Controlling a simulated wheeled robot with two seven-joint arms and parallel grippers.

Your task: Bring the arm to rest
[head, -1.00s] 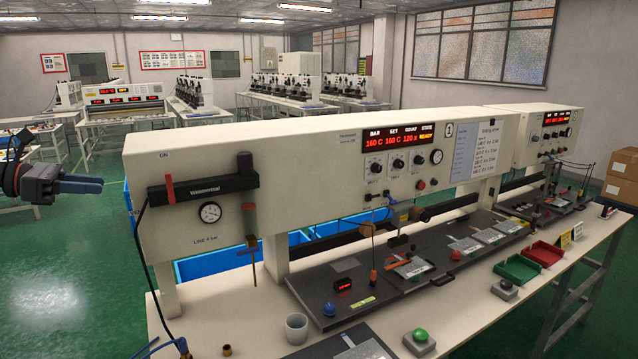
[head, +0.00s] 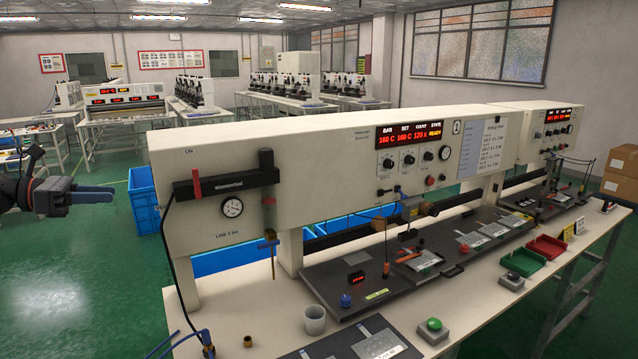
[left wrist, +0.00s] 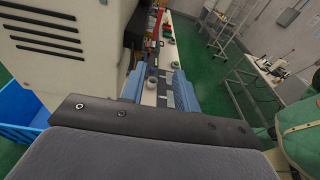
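My left gripper (head: 112,194) comes in from the left edge of the head view, in the air over the green floor and left of the white press machine (head: 330,190). Its blue fingers point right and overlap there. In the left wrist view the fingers (left wrist: 158,90) stand apart with a gap between them, and nothing is held. The bench and floor show beyond that gap. My right gripper is in neither view.
The bench (head: 500,325) holds a grey cup (head: 314,320), a green button box (head: 433,331), a green tray (head: 524,263) and a red tray (head: 546,248). Blue bins (head: 145,200) stand behind the machine. Open green floor (head: 70,290) lies at the left.

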